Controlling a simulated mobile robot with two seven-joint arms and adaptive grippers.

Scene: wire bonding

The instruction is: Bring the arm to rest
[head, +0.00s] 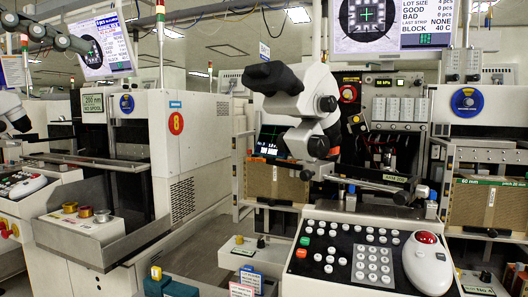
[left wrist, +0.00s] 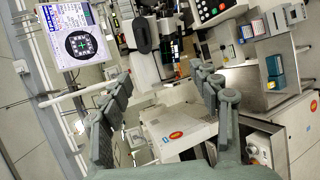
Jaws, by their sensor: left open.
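My left gripper (head: 45,34) shows at the upper left corner of the head view as dark grey jointed fingers, raised high in front of the lit screen there. In the left wrist view my left gripper (left wrist: 163,78) has its fingers spread wide apart. Nothing is held between them, and the machines show through the gap from a distance. The rest of the left arm lies outside the head view. My right gripper is in neither view.
A wire bonder with a microscope (head: 292,92) and keypad console (head: 352,256) stands at the centre right. A white machine (head: 150,135) marked 8 stands at left. A display screen (head: 104,45) hangs behind the left gripper. Floor (head: 205,255) shows between the machines.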

